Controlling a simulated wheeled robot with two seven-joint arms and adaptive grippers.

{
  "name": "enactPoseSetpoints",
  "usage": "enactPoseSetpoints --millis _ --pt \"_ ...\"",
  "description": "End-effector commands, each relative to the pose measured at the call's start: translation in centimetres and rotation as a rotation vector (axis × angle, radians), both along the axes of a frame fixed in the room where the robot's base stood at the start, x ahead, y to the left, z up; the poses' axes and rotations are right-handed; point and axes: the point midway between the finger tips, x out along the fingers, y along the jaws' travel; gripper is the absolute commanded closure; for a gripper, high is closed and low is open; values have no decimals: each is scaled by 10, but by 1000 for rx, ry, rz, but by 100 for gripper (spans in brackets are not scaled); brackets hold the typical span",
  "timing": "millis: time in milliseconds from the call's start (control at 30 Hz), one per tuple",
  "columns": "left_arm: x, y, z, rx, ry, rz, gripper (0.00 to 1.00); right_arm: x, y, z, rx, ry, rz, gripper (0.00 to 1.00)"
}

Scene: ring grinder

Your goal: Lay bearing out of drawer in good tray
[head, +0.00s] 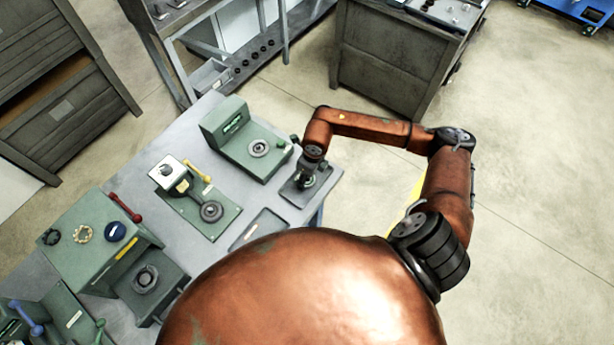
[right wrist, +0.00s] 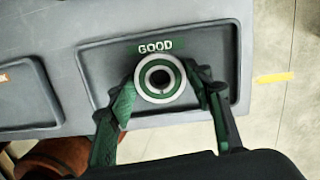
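The bearing (right wrist: 160,78), a pale ring with a green band and a dark hole, is between the fingertips of my right gripper (right wrist: 162,85) in the right wrist view. Both fingertips appear to touch its sides. It is over the good tray (right wrist: 95,80), a shallow dark tray marked GOOD, just below the lettering. Whether it rests on the tray floor is unclear. In the head view my right gripper (head: 307,180) is low over the good tray (head: 325,184) at the table's right end. My left gripper is not in view.
A second shallow tray (head: 260,228) lies beside the good tray. Green machines (head: 245,140) stand behind and to the left. An open drawer (head: 172,270) at left holds a dark round piece (head: 145,279). The table edge is close on the right.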

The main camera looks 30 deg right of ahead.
Motion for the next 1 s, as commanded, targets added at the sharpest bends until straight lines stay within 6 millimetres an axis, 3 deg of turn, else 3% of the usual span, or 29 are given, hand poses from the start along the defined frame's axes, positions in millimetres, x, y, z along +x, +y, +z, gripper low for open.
enactPoseSetpoints --millis 200,567,667,1000 --pt "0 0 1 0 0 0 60 0 0 1 0 0 0 38" --pt "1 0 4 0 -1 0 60 1 0 7 0 -2 0 38" --pt "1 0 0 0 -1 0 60 0 -1 20 0 -4 1 38" --pt "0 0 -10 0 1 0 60 -8 -5 90 0 -4 0 38"
